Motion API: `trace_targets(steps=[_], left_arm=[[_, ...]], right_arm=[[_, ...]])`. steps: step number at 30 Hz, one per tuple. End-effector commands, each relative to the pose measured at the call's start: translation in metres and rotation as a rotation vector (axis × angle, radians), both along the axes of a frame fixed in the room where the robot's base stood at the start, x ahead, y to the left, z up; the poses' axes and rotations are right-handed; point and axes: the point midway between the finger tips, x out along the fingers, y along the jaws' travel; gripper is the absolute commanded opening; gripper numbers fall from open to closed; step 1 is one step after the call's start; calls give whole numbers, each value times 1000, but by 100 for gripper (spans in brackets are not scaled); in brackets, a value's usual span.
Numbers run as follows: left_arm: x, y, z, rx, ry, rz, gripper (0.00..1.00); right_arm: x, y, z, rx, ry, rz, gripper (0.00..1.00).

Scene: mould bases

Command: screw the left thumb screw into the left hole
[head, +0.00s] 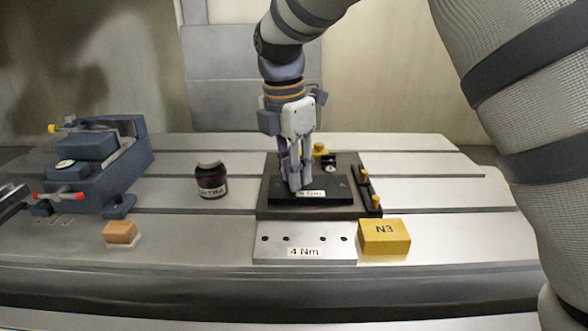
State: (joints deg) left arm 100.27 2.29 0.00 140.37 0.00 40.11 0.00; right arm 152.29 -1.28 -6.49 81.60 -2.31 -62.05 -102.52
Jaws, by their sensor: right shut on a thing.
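My right gripper (298,188) points straight down over the black plate (328,197) on the dark mould base (264,205). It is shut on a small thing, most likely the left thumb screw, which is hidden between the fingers. Its fingertips are at the left-middle part of the plate, close to its white label. The left hole is hidden by the gripper, and I cannot tell whether the screw is in it. A small mark shows on the right part of the plate. My left gripper cannot be made out.
A silver plate (275,252) marked "4 Nm" with several holes lies in front. Brass-coloured knobs (365,172) edge the base. A dark jar (211,182), an orange block (120,232) and a blue vise (95,160) stand left.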

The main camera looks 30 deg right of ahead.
Motion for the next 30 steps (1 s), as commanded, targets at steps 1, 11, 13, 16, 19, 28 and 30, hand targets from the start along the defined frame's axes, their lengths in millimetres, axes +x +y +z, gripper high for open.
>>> trace_targets(steps=[1, 11, 13, 16, 19, 28, 30], left_arm=[[0, 0, 0, 0, 1, 0, 48], [0, 0, 0, 0, 2, 0, 48], [0, 0, 0, 0, 2, 0, 48], [-1, 0, -1, 0, 2, 0, 48], [-2, 0, -2, 0, 7, 0, 48], [-3, 0, -3, 0, 12, 0, 48], [-3, 0, -3, 0, 12, 0, 48]], right_arm=[[1, 0, -1, -2, 2, -116, 0], [1, 0, -2, 1, 3, -413, 0], [1, 0, -2, 1, 3, -413, 0], [2, 0, -3, 2, 3, -523, 0], [2, -1, -4, 0, 5, -812, 0], [2, -1, -3, 2, 5, -1200, 0], [2, -1, -4, 2, 5, -1199, 0]])
